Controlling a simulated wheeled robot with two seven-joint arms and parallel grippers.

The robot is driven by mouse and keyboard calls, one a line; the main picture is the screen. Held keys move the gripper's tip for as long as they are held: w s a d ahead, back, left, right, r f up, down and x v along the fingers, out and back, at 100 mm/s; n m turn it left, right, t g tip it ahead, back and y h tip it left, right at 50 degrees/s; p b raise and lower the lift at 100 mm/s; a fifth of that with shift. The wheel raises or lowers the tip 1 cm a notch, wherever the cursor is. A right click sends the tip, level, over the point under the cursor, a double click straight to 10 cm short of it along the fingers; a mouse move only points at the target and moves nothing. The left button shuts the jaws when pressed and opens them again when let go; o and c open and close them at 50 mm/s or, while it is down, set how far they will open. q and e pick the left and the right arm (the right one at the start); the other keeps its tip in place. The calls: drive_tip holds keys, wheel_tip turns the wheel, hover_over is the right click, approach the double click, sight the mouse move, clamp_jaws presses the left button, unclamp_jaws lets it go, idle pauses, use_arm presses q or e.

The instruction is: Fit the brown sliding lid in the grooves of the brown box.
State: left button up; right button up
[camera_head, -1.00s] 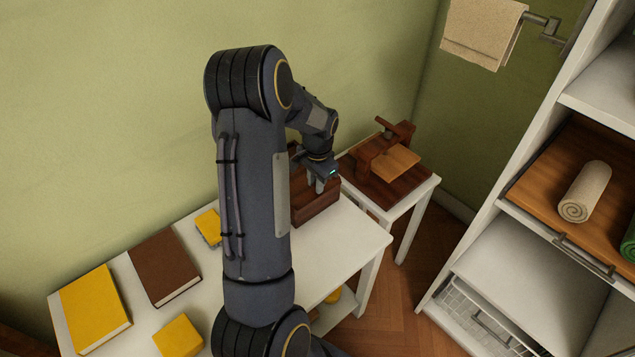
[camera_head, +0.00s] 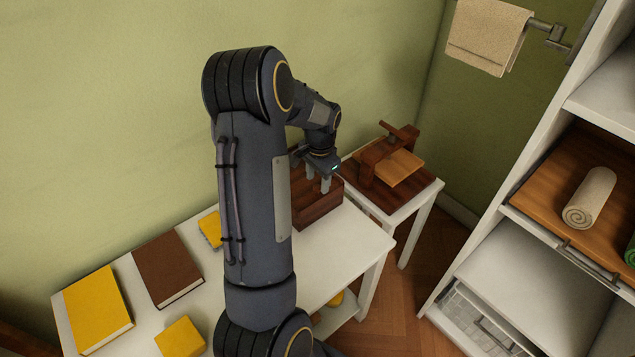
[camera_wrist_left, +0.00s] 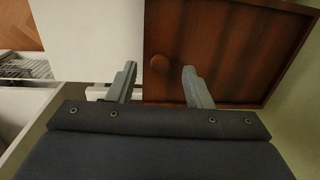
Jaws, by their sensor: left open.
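The brown box (camera_head: 318,209) stands on the white table, partly hidden by my left arm. In the left wrist view, the brown lid (camera_wrist_left: 215,50) lies flat over the box with its round knob (camera_wrist_left: 160,62) near one end. The box rim (camera_wrist_left: 292,50) shows along the lid's right side. The lid appears to sit within the rim, but I cannot tell how far it is in the grooves. My left gripper (camera_head: 318,187) is open just above the box, its fingers on either side of the knob and apart from it. My right gripper is not in view.
A wooden press (camera_head: 390,160) stands on a small side table behind the box. White shelves (camera_head: 500,250) stand at the right.

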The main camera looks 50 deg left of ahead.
use_arm(q)
drive_tip(key=shift+d+r, duration=0.15)
drive_tip(key=shift+r, duration=2.65)
drive_tip(key=s+d+r+n+t+h+p, duration=0.1)
drive_tip(key=s+d+r+t+p, duration=0.1)
drive_tip(key=s+d+r, duration=0.35)
drive_tip(key=s+d+r+n+t+h+p, duration=0.1)
drive_tip(key=s+d+r+p, duration=0.1)
drive_tip(key=d+r, duration=0.6)
drive_tip(key=s+d+r+t+h+p, duration=0.2)
drive_tip(key=s+d+p, duration=0.1)
drive_tip(key=s+d, duration=0.8)
drive_tip(key=shift+d+r+n+t, duration=0.25)
drive_tip(key=shift+d+n+t, duration=0.05)
drive_tip(key=shift+d, duration=0.35)
